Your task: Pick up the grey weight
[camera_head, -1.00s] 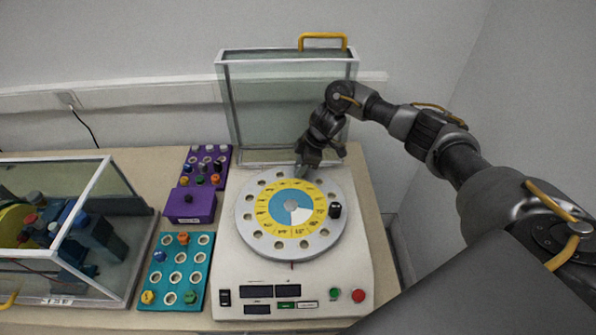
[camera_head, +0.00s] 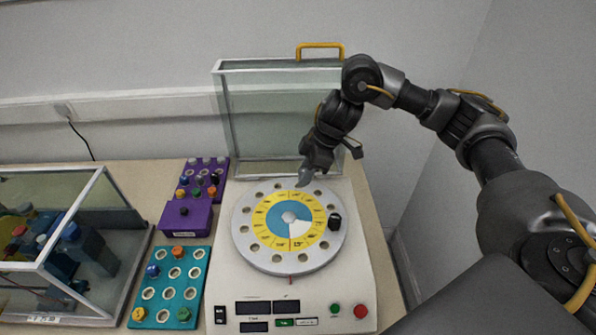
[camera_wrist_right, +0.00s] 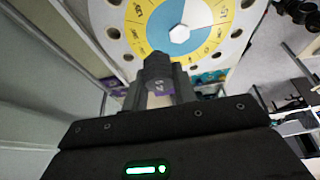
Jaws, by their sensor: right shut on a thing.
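The grey weight (camera_wrist_right: 158,66) is gripped between the fingers of my right gripper (camera_wrist_right: 160,88) in the right wrist view. In the head view my right gripper (camera_head: 305,178) is over the back rim of the round turntable (camera_head: 248,253), pointing down. A small grey tip shows at its fingers there. The weight looks held above the disc, but the exact gap is hard to tell. My left gripper is not in view.
A black weight (camera_head: 334,221) sits on the disc's right side. A teal tray (camera_head: 160,313) and purple rack (camera_head: 183,214) with coloured weights stand left of the machine. A glass case (camera_head: 95,205) is at far left. A glass panel (camera_head: 262,110) stands behind the disc.

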